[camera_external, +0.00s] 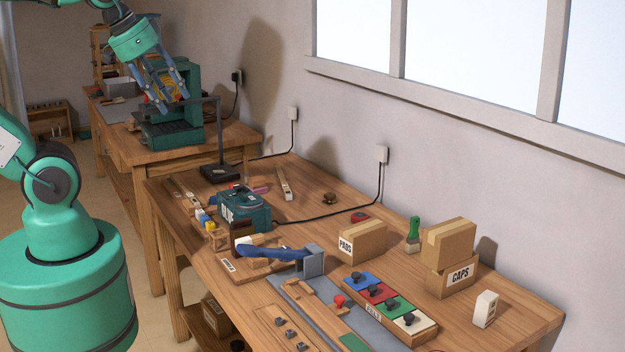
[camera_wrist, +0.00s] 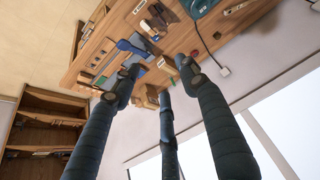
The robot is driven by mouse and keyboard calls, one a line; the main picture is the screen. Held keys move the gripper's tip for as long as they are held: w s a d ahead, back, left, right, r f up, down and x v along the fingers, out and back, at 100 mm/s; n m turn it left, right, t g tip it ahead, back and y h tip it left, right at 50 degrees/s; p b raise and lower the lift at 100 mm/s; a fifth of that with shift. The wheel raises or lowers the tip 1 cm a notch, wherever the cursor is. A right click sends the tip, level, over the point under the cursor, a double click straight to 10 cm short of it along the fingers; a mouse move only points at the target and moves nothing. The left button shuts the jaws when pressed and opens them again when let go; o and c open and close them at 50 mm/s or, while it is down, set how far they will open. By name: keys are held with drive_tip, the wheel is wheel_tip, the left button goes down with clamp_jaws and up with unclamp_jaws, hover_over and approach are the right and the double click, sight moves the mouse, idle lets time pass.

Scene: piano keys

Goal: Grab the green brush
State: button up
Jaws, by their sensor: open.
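The green brush (camera_external: 414,229) stands upright on the wooden workbench (camera_external: 530,308), handle up, with a pale block-like base. It is between the PADS box and the CAPS box, near the wall side. My gripper (camera_external: 166,95) is open and empty, high at the upper left of the external view, far from the brush. In the wrist view the spread dark fingers of my gripper (camera_wrist: 160,80) show over the bench, with nothing between them.
The PADS box (camera_external: 362,243) and stacked CAPS boxes (camera_external: 452,255) flank the brush. A tray of coloured knob blocks (camera_external: 390,305) lies in front. A blue-handled tool (camera_external: 270,252), a teal case (camera_external: 245,210) and a black stand (camera_external: 219,170) are farther left. The wall and window rise behind.

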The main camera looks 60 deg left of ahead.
drive_tip(key=w, duration=0.1)
drive_tip(key=m+g, duration=0.1)
drive_tip(key=m, duration=0.1)
hover_over(412, 220)
drive_tip(key=s, duration=0.4)
wheel_tip(412, 220, down, 30)
drive_tip(key=shift+s+a+h+p, duration=0.15)
drive_tip(key=shift+h+p, duration=0.15)
drive_tip(key=shift+b+x, duration=0.5)
drive_tip(key=shift+x, duration=3.75)
